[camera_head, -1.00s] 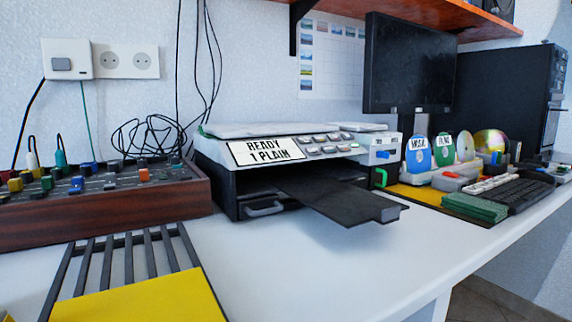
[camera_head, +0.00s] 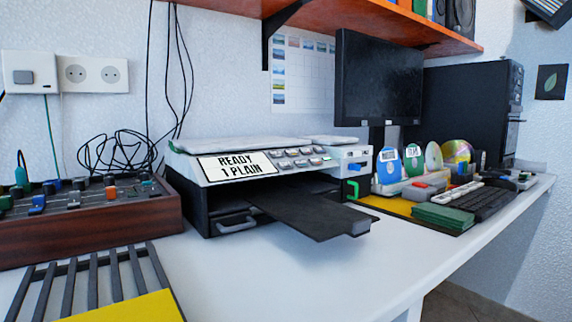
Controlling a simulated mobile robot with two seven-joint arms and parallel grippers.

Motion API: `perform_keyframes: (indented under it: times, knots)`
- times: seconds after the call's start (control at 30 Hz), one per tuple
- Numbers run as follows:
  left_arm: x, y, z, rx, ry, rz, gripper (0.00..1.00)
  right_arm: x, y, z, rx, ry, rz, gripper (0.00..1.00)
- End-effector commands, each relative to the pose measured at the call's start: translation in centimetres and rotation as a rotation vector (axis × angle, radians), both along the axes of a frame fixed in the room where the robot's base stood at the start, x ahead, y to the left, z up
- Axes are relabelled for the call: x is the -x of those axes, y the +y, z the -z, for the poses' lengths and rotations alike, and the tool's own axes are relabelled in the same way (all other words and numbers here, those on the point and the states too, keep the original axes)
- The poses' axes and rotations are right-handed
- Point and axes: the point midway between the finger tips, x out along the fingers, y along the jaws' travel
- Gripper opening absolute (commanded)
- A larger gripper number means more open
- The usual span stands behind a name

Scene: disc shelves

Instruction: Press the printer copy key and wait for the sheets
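The printer (camera_head: 187,198) stands on the white desk, with a white top and a dark body. Its display label (camera_head: 236,165) reads "READY 1 PLAIN". Rows of small grey keys (camera_head: 296,157) sit to the right of the label; which one is the copy key is too small to tell. A blue button (camera_head: 355,167) is on the white right-hand part. The dark output tray (camera_head: 312,214) sticks out at the front, and no sheets show on it. Neither of my grippers is in view.
A mixing console (camera_head: 90,222) stands left of the printer. A slatted rack with a yellow panel (camera_head: 130,306) lies at front left. Discs in a holder (camera_head: 388,166), a green stack (camera_head: 443,217) and a keyboard (camera_head: 487,203) are at right. The desk (camera_head: 290,272) before the printer is clear.

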Motion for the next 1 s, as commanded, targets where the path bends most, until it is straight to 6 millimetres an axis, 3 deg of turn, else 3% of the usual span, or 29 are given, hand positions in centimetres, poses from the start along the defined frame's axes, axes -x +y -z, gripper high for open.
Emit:
perform_keyframes:
  times: [0.03, 0.27, 1.0]
  knots:
    - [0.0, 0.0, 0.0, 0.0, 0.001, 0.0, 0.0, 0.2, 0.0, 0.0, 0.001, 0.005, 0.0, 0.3]
    - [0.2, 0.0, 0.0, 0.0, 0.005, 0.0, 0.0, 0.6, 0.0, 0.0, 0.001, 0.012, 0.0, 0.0]
    - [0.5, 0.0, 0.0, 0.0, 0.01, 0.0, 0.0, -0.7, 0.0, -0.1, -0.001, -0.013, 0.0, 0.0]
